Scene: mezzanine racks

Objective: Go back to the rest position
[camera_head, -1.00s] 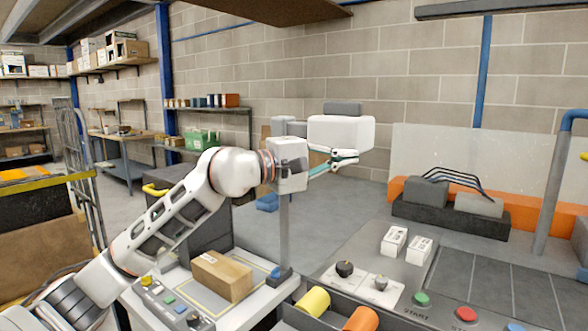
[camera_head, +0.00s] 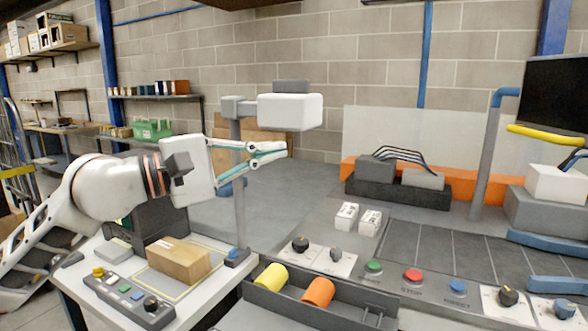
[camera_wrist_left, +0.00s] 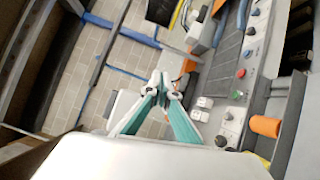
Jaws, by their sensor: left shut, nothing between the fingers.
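My left gripper (camera_head: 268,154) is in the air in the head view, left of centre, with its arm coming in from the left. Its teal-sided fingers are shut with nothing between them. It hangs beside the grey post of the white scanner-like head and above the workstation. In the left wrist view the shut fingertips (camera_wrist_left: 163,84) meet near the middle. My right gripper is not in view.
A cardboard box (camera_head: 178,260) lies on the left table. A dark tray (camera_head: 345,306) holds a yellow cylinder (camera_head: 272,282) and an orange cylinder (camera_head: 318,292). Two small white boxes (camera_head: 346,217) stand behind. A green button (camera_head: 373,267) and red button (camera_head: 413,276) are on the panel.

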